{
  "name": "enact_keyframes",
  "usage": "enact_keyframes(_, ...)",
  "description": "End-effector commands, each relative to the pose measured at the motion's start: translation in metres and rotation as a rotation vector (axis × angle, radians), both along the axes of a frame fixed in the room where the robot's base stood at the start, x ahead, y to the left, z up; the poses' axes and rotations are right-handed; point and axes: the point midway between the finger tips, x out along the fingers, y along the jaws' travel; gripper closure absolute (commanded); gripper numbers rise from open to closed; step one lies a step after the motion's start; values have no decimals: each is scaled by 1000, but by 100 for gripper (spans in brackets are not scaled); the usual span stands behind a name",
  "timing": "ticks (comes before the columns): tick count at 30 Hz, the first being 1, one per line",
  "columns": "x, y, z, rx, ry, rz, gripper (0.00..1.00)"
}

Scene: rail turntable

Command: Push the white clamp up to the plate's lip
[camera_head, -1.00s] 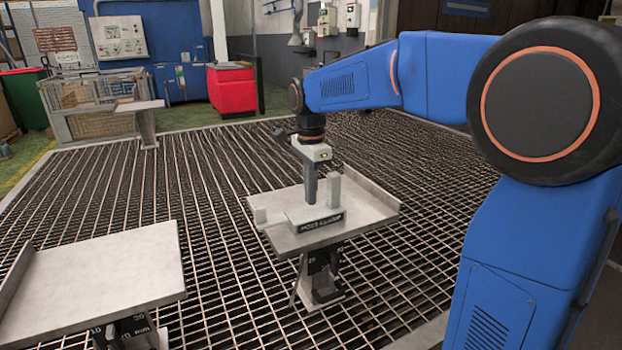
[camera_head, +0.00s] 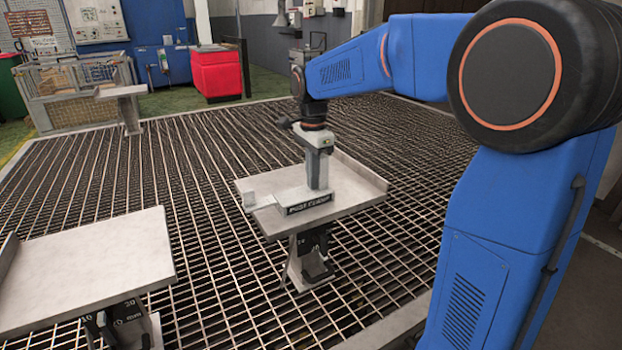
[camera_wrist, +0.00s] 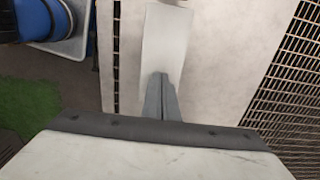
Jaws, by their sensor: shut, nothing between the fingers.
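The white clamp (camera_head: 292,197) lies on the pale plate (camera_head: 352,200), its dark label facing the near edge. The fingers (camera_wrist: 160,78) are shut and empty.
A second plate (camera_head: 90,265) is at the lower left, apart from this one. Metal grating (camera_head: 210,180) surrounds the stands. A red bin (camera_head: 216,75) and a wire crate stand at the back.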

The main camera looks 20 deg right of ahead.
Motion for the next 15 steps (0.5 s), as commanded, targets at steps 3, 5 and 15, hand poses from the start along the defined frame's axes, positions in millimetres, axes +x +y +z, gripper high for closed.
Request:
enact_keyframes(3,3,-15,0,0,1,-5,100)
enact_keyframes(5,5,-26,0,0,1,-5,100)
enact_keyframes(15,18,-90,0,-1,0,-5,100)
